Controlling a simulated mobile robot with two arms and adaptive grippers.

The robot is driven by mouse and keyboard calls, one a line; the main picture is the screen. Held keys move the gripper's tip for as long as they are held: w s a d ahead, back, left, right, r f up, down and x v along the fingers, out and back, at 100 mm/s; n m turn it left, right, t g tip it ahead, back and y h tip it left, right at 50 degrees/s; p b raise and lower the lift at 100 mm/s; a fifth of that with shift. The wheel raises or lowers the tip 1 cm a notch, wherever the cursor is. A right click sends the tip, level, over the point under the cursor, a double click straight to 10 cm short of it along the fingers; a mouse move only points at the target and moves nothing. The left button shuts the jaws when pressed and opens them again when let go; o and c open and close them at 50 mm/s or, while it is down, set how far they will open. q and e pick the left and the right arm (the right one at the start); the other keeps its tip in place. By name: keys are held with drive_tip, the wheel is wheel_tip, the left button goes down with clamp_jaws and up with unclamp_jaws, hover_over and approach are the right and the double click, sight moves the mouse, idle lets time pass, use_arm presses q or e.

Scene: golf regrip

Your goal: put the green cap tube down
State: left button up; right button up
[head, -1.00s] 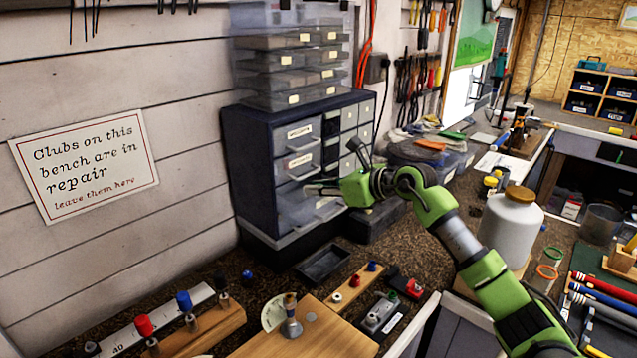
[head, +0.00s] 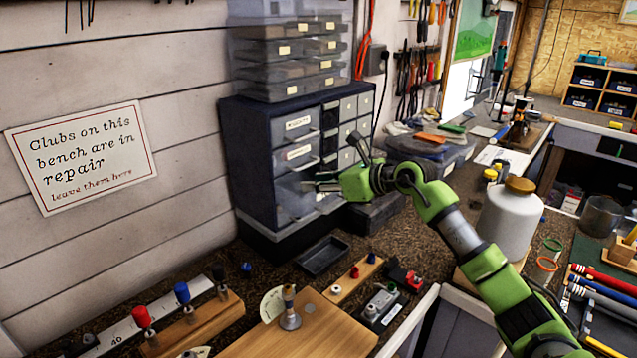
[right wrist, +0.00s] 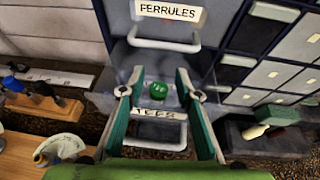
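A round green cap (right wrist: 158,90), the top of the green cap tube, shows in the right wrist view at the open drawer labelled TEES (right wrist: 158,112). The tube below the cap is hidden. My right gripper (right wrist: 160,85) is open, with one finger on each side of the cap and a visible gap to it on both sides. In the head view my right gripper (head: 336,165) is in front of the dark drawer cabinet (head: 245,150), fingers spread. I cannot make out the green cap there. My left gripper is not in view.
The FERRULES drawer (right wrist: 165,35) is just above the TEES drawer. A wooden rack (head: 205,325) with red, blue and black capped tubes stands at the lower left. A small black tray (head: 322,256) lies before the cabinet. A white jar (head: 508,225) stands near my right arm.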

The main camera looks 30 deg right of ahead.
drive_tip(key=shift+a+f, duration=0.1)
drive_tip(key=shift+f, duration=0.15)
drive_tip(key=shift+r, duration=0.2)
drive_tip(key=shift+r+p, duration=0.5)
drive_tip(key=shift+p, duration=0.2)
drive_tip(key=b+v, duration=0.2)
drive_tip(key=shift+s+f, duration=0.15)
drive_tip(key=shift+s, duration=0.2)
drive_tip(key=b+v, duration=0.3)
drive_tip(key=v, duration=0.6)
drive_tip(key=shift+r+b, duration=0.3)
drive_tip(key=shift+r, duration=0.15)
drive_tip(key=shift+s+d+f, duration=0.1)
drive_tip(key=shift+s+d, duration=0.05)
drive_tip(key=shift+d, duration=0.05)
